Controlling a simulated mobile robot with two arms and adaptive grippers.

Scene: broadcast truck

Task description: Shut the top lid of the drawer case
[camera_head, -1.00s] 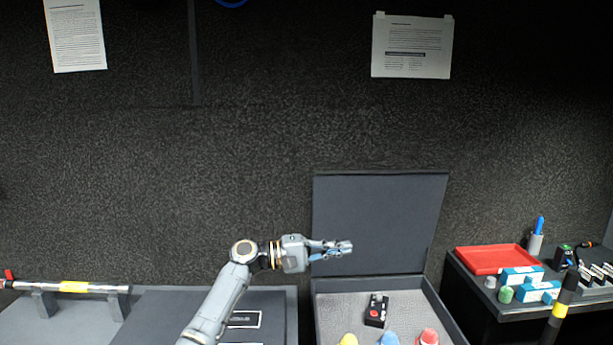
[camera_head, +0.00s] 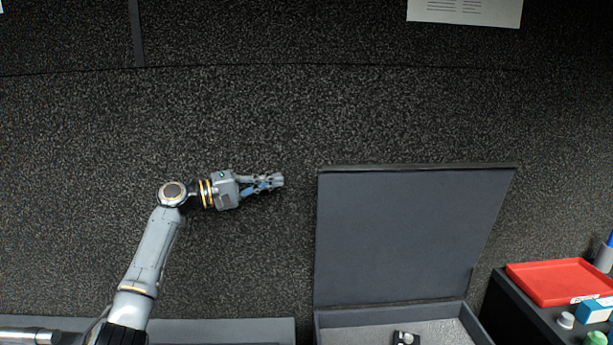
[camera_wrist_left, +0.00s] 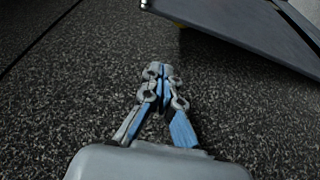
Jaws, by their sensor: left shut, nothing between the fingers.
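The dark grey top lid (camera_head: 405,235) of the drawer case stands open, upright and leaning slightly back near the speckled wall. The case (camera_head: 395,318) below shows only its back part, with a grey inside. My left gripper (camera_head: 279,181) is shut and empty. It is left of the lid, near the height of its top edge, with a gap between them. In the left wrist view the closed fingers (camera_wrist_left: 160,72) point toward the wall, and a lid edge (camera_wrist_left: 215,22) crosses the upper right. My right gripper is not in view.
A small black device (camera_head: 405,338) lies in the case. A red tray (camera_head: 558,281), a blue and white box (camera_head: 596,310) and small caps are on a black surface at the right. A metal rod (camera_head: 28,335) is at the lower left. The wall behind is bare around my gripper.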

